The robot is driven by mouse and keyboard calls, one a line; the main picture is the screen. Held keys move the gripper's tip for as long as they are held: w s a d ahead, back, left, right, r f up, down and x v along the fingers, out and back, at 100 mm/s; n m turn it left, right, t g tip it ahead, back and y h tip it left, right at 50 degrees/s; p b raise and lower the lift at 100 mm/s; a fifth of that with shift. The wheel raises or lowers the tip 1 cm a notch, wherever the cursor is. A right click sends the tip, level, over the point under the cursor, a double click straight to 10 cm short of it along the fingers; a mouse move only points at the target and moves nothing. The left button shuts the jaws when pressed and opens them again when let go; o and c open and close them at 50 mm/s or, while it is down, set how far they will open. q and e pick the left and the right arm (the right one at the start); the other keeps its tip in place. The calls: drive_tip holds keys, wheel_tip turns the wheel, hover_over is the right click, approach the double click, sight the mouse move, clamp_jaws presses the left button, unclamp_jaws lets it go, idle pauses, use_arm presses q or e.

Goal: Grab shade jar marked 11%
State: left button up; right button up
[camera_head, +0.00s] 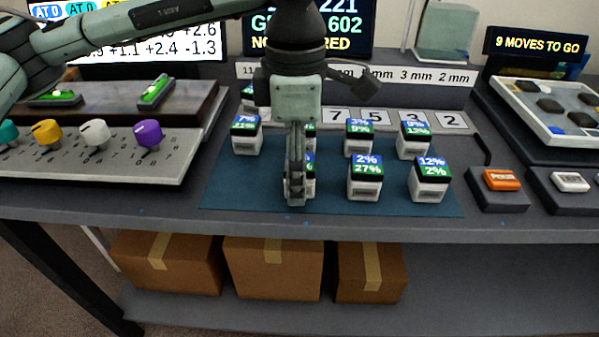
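Several white jars with blue and green percent labels stand on a dark blue mat (225,190). The back left jar (246,145) shows 7% in blue and a green number that looks like 11% or 21%. Others are the jar reading 3% and 9% (358,148), the back right jar (413,150), the jar reading 2% and 27% (365,188) and the jar reading 12% and 2% (430,190). My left gripper (295,196) points down at the front left jar (309,184), hiding most of it and its label. Its fingers are edge-on, so their opening is unclear. My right gripper is out of view.
A panel with coloured knobs (100,165) lies left. Orange (501,180) and white (570,182) buttons sit right. Cardboard boxes (270,270) are on the shelf below.

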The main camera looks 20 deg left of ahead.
use_arm(q)
drive_tip(key=c, duration=1.3)
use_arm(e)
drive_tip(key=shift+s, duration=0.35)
use_arm(q)
drive_tip(key=shift+r, duration=0.1)
